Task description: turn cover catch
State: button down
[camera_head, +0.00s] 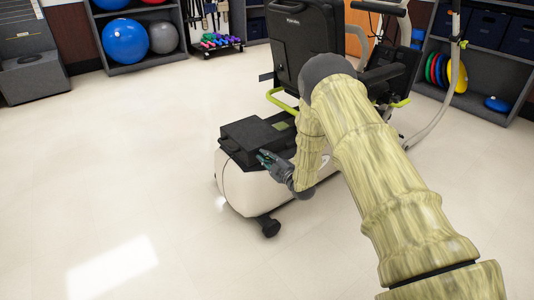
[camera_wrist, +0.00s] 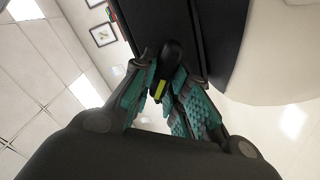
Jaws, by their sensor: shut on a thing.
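The cover catch (camera_wrist: 169,58) is a small black knob with a yellow-green mark beside it, on the side of the dark cover in the wrist view. My gripper (camera_wrist: 163,88) has its teal-padded fingers on either side of the catch and is shut on it. In the head view my gripper (camera_head: 264,158) is at the side of the black cover (camera_head: 254,134) on top of the stepper's white base (camera_head: 238,184). The catch itself is too small to make out there, and my gripper partly hides that spot.
The stepper's black seat back (camera_head: 300,40) rises behind the cover, near my arm. A caster (camera_head: 269,226) stands at the base's near end. Shelves with exercise balls (camera_head: 125,41) and discs (camera_head: 457,76) line the back. The floor at left is clear.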

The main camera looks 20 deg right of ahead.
jog(key=n, duration=0.1)
jog(key=n+p, duration=0.1)
jog(key=n, duration=0.2)
jog(key=shift+a+f, duration=0.1)
jog(key=shift+f, duration=0.15)
jog(key=shift+f+n+p, duration=0.15)
jog(key=shift+n+p, duration=0.35)
jog(key=shift+n, duration=1)
jog(key=c, duration=1.4)
grip_release()
jog(key=shift+c, duration=0.2)
jog(key=shift+s, duration=0.15)
jog(key=v, duration=1.1)
jog(key=shift+s, duration=0.4)
